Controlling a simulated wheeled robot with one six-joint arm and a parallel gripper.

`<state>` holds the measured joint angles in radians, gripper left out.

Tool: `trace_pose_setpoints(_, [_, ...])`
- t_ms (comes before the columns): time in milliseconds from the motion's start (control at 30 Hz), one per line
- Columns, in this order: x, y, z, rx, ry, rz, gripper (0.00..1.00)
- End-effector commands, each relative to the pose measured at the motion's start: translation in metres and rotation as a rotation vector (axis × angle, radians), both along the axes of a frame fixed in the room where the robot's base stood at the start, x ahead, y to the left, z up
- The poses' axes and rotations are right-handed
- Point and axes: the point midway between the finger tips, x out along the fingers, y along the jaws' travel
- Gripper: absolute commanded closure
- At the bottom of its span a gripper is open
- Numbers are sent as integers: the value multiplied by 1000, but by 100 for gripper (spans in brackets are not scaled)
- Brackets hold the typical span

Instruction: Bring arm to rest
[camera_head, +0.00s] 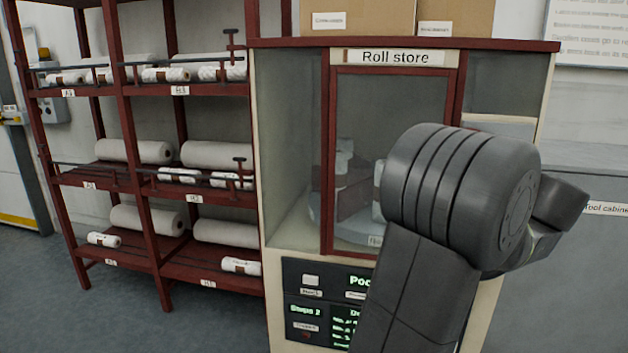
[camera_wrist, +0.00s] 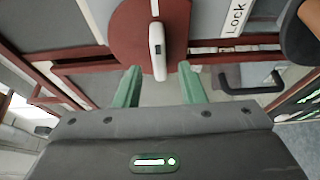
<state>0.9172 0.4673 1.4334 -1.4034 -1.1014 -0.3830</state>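My gripper (camera_wrist: 160,72) shows in the wrist view with its two green fingers apart and nothing held between them. A white lever (camera_wrist: 157,45) on a dark red round plate (camera_wrist: 132,32) lies ahead, its lower end in line with the gap; I see space on both sides of it. A label reading "Lock" (camera_wrist: 236,18) is to its right. In the head view my dark arm (camera_head: 455,200) is bent in front of the roll store cabinet (camera_head: 290,130), covering part of its glass door (camera_head: 385,100). My gripper is hidden there.
A red rack (camera_head: 160,190) with white rolls stands left of the cabinet. Boxes (camera_head: 365,18) sit on the cabinet top. A control panel (camera_head: 315,305) is below the door, partly behind my arm. A dark handle (camera_wrist: 250,87) shows at right in the wrist view. Open floor (camera_head: 120,310) lies at left.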

Motion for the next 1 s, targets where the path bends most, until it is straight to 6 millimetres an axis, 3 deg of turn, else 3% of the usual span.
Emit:
trace_pose_setpoints(167, [37, 7, -1, 1, 0, 4, 64])
trace_pose_setpoints(600, [36, 6, -1, 449, -107, 0, 64])
trace_pose_setpoints(1000, [35, 6, 1, 501, -121, 0, 64])
